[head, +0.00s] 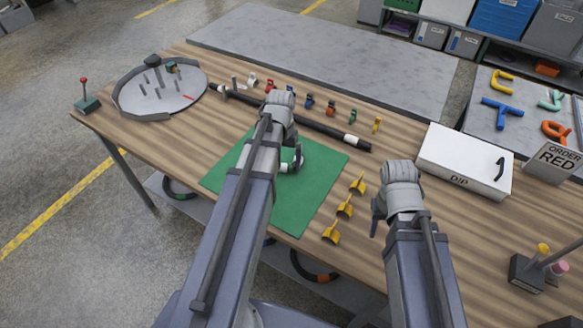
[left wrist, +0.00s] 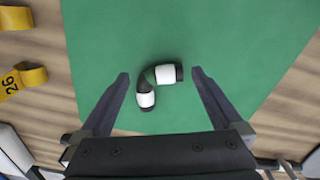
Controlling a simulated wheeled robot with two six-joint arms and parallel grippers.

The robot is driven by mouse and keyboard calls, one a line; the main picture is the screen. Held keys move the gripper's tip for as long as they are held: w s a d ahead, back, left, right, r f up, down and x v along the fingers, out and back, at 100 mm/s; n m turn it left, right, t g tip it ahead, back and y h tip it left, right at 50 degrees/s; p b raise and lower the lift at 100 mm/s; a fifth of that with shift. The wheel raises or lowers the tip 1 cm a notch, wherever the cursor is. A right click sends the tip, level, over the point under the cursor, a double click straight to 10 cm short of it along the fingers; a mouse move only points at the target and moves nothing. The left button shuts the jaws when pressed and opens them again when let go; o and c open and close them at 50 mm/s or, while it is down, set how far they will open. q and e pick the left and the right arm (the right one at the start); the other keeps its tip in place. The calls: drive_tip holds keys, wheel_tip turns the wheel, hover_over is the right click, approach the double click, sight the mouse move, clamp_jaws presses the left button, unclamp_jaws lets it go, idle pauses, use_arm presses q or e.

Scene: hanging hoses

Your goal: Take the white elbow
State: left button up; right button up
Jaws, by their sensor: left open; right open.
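The white elbow (left wrist: 165,75) is a short bent piece with two white sleeves, a black bend and black ends. It lies on the green mat (head: 230,183), which also fills much of the left wrist view (left wrist: 220,30). My left gripper (left wrist: 160,75) is open, with one finger on each side of the elbow in the left wrist view and a gap to both. I cannot tell how high the fingertips are above the mat. In the head view my left gripper (head: 297,157) hides most of the elbow. My right gripper (head: 376,217) is open and empty, right of the mat.
Several yellow holders (head: 345,209) stand right of the mat. A black bar (head: 310,124) lies behind it, with several small coloured fittings further back. A white DIP box (head: 463,158) is at right, a round grey tray (head: 130,95) at far left.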

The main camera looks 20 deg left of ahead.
sight(284, 169)
use_arm(q)
drive_tip(key=f+b, duration=0.3)
drive_tip(key=f, duration=0.1)
drive_tip(key=shift+w+f, duration=0.1)
drive_tip(key=shift+w, duration=0.15)
use_arm(e)
wheel_tip(284, 169, down, 4)
drive_tip(key=shift+f, duration=0.1)
use_arm(q)
drive_tip(key=c, duration=1.2)
